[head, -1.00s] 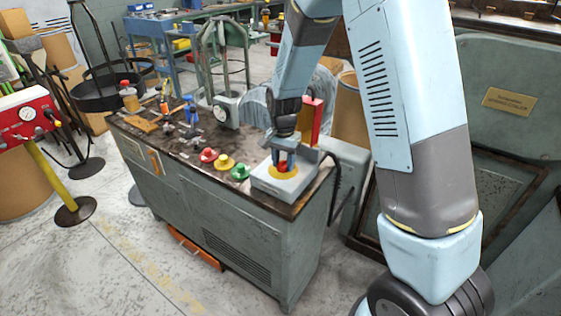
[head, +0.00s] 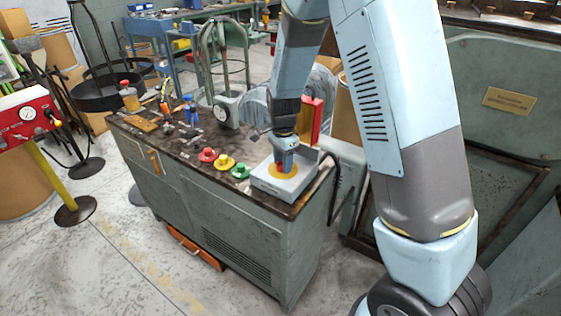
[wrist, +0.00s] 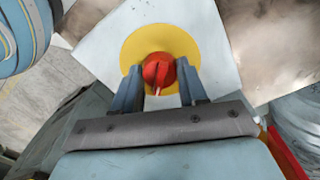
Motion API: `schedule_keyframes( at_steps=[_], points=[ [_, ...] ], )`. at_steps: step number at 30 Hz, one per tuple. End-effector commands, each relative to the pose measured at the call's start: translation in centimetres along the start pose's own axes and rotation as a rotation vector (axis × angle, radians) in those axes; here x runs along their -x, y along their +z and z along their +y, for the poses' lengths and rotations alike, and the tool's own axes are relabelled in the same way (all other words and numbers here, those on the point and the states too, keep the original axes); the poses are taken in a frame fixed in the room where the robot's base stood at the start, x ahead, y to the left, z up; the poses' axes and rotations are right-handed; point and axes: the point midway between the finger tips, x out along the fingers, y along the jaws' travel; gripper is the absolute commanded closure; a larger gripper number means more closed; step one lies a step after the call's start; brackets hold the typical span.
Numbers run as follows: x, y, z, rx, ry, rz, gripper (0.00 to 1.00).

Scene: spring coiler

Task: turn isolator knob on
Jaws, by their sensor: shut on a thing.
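The isolator knob (wrist: 157,70) is red with a raised grip bar and a pale pointer mark. It sits on a round yellow plate (wrist: 136,47) on top of a light grey box (head: 290,191). The box stands at the near right end of the cabinet top. My gripper (wrist: 160,80) is over the knob, with one blue finger on each side, shut on it. In the wrist view the pale mark points down toward my gripper. In the head view my gripper (head: 282,166) hides most of the knob.
Red (head: 207,155), yellow (head: 225,163) and green (head: 241,171) buttons stand just left of the box. A red upright part (head: 312,122) is behind it.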

Motion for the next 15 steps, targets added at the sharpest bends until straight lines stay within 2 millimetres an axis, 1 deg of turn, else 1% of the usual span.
schedule_keyframes(
  at_steps=[10,11,15],
  points=[
    [0.07,0.08,-0.24,-0.001,-0.006,0.000,0.88],
    [0.08,0.07,-0.25,-0.001,-0.006,0.000,0.56],
    [0.07,0.04,-0.20,-0.001,-0.005,0.001,0.43]
  ],
)
